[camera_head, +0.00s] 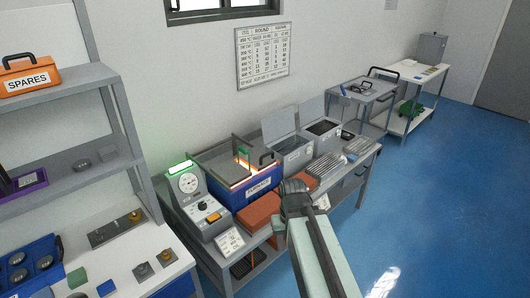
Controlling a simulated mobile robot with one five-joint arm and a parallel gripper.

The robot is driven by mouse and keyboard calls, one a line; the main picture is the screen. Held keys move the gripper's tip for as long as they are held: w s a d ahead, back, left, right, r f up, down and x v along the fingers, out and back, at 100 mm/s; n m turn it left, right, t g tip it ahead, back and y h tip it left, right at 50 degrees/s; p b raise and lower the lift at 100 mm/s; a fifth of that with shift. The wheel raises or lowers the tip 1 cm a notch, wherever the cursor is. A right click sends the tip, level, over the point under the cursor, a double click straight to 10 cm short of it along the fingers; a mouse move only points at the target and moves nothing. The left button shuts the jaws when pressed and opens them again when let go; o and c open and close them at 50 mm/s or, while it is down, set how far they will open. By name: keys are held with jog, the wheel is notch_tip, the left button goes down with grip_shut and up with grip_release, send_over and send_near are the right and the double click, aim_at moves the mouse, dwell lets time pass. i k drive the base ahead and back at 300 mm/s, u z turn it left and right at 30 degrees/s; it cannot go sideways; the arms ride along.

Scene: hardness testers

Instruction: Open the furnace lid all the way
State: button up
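The furnace (256,196) is a blue box with a label on its front, standing on a grey bench. Its grey lid (222,170) lies over the top. An orange glow (244,162) shows through a gap in the top, so it is not fully covered; how far the lid is open is hard to tell. A dark handle (267,158) stands up at the right side of the top.
A hardness tester (196,205) with a dial and green light stands left of the furnace. Orange-brown bricks (260,211) lie in front. Open-lidded grey bins (292,150) stand to the right. A shelf rack (65,86) is at left; blue floor (440,190) is clear at right.

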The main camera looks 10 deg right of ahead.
aim_at(230, 171)
jog(key=u, duration=0.05)
jog(key=i, duration=0.9)
jog(key=z, duration=0.1)
